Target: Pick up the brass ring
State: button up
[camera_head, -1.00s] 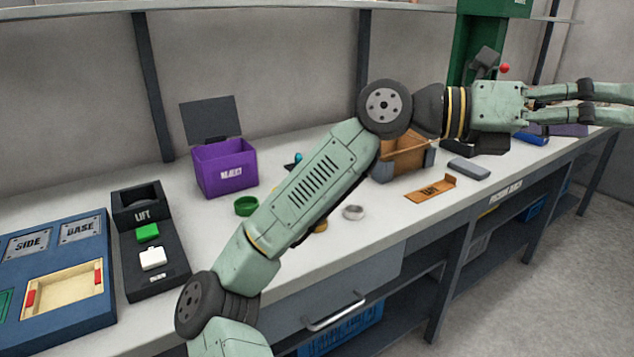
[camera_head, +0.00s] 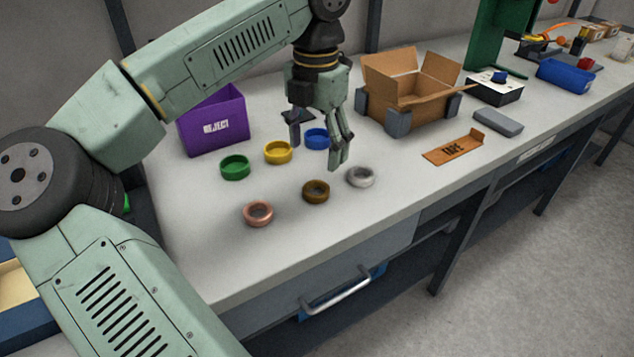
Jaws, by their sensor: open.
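The brass ring (camera_head: 316,197) is a dark brownish-gold ring lying flat on the pale workbench (camera_head: 330,240), between a copper-pink ring (camera_head: 258,220) and a silver-white ring (camera_head: 360,182). My gripper (camera_head: 318,156) points down above the bench, just behind the brass ring in the picture. Its fingers are spread and hold nothing. It is apart from the brass ring; its exact height is hard to tell.
Behind lie a green ring (camera_head: 235,172), a yellow ring (camera_head: 278,158) and a blue ring (camera_head: 316,142), partly behind my fingers. A purple reject bin (camera_head: 215,130) and an open cardboard box (camera_head: 415,100) stand farther back. The bench front is clear.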

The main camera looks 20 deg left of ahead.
aim_at(318, 193)
jog(key=f+p, duration=0.2)
jog(key=f, duration=0.6)
jog(key=shift+d+f, duration=0.1)
jog(key=shift+d, duration=0.1)
jog(key=c, duration=1.4)
